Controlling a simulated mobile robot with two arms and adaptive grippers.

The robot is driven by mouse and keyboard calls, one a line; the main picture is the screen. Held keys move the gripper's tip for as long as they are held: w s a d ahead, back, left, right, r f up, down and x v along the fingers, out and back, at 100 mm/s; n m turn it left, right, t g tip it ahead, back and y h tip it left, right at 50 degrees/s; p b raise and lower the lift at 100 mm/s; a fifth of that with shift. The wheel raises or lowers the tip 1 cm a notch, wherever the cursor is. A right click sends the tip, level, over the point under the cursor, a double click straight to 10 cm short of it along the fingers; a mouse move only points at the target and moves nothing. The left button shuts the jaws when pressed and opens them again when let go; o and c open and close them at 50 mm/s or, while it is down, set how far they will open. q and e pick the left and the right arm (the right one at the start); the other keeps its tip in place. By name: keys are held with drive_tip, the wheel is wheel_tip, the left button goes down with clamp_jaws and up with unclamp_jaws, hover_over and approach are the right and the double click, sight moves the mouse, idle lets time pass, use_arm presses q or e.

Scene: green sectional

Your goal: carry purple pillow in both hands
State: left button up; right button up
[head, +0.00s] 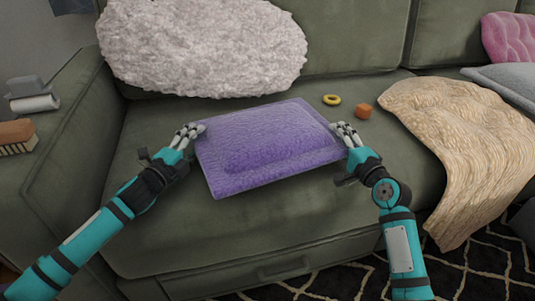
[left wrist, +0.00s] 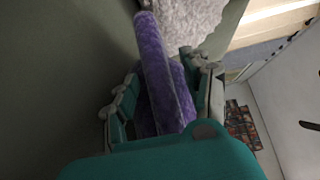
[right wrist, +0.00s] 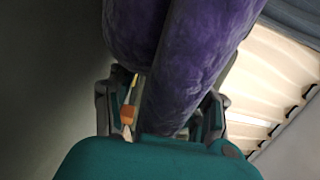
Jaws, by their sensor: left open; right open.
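The purple pillow (head: 265,147) lies flat on the green sofa seat, slightly turned. My left gripper (head: 192,131) is at its left edge, and my right gripper (head: 348,133) is at its right edge. In the left wrist view the pillow's edge (left wrist: 165,75) runs between the open fingers (left wrist: 160,95). In the right wrist view the pillow (right wrist: 195,65) fills the space between the open fingers (right wrist: 165,105). I cannot tell whether the fingers touch it.
A fluffy white pillow (head: 200,45) leans on the backrest behind. A yellow ring (head: 331,99) and an orange block (head: 363,111) lie behind my right gripper. A beige blanket (head: 455,140) drapes over the seat at right. A brush (head: 16,136) is on the left armrest.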

use_arm(q)
drive_tip(key=v, duration=1.1)
drive_tip(key=shift+s+a, duration=0.15)
drive_tip(key=shift+s, duration=0.05)
use_arm(e)
drive_tip(key=shift+s, duration=0.1)
drive_tip(key=v, duration=1.2)
